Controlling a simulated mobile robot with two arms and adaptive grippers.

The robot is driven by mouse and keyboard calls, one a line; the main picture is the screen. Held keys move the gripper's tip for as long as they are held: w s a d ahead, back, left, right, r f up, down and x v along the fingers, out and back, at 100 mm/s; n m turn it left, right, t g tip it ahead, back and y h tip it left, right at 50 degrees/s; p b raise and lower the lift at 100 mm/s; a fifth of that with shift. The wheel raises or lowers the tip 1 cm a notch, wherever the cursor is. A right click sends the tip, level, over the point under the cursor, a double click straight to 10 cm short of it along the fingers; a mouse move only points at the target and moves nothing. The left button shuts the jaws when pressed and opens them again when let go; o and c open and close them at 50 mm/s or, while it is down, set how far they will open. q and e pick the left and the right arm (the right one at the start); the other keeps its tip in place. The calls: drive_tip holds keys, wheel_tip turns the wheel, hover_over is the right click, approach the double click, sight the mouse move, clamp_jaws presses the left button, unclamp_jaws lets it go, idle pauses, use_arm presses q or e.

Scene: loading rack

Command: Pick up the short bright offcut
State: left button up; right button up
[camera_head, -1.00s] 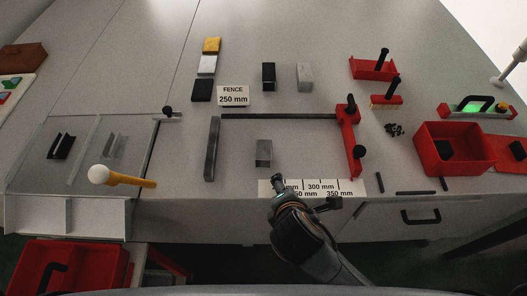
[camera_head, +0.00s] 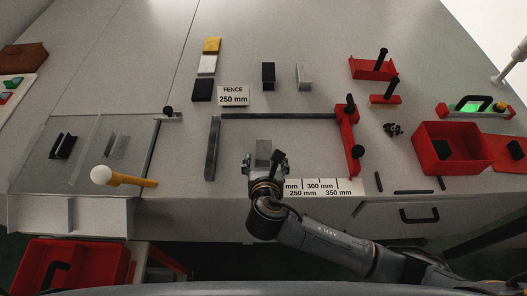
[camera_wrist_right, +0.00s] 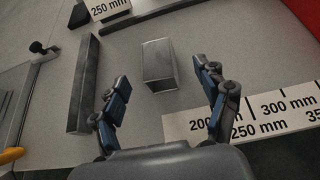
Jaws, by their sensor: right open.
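A short bright metal offcut (camera_head: 263,145) lies on the bench inside the fence area, partly hidden by my right gripper in the head view. In the right wrist view the offcut (camera_wrist_right: 157,64) lies ahead of and between the open fingers, its hollow end facing the gripper. My right gripper (camera_head: 263,159) is open and empty, with the fingers not closed on the offcut. Another bright piece (camera_head: 304,76) and a dark piece (camera_head: 268,75) stand farther back. My left gripper is not in view.
A dark metal bar (camera_head: 212,148) stands left of the offcut, and a red stop (camera_head: 349,135) is to the right. A white millimetre scale (camera_head: 325,187) lies at the front edge. A yellow-handled mallet (camera_head: 125,178) lies at left.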

sight(263, 151)
drive_tip(key=shift+a+p+x, duration=0.15)
drive_tip(key=shift+p+x, duration=0.2)
drive_tip(key=shift+x, duration=1)
drive_tip(key=shift+a+p+x, duration=0.1)
drive_tip(key=shift+p+x, duration=0.25)
drive_tip(key=shift+x, duration=0.95)
drive_tip(key=c, duration=1.3)
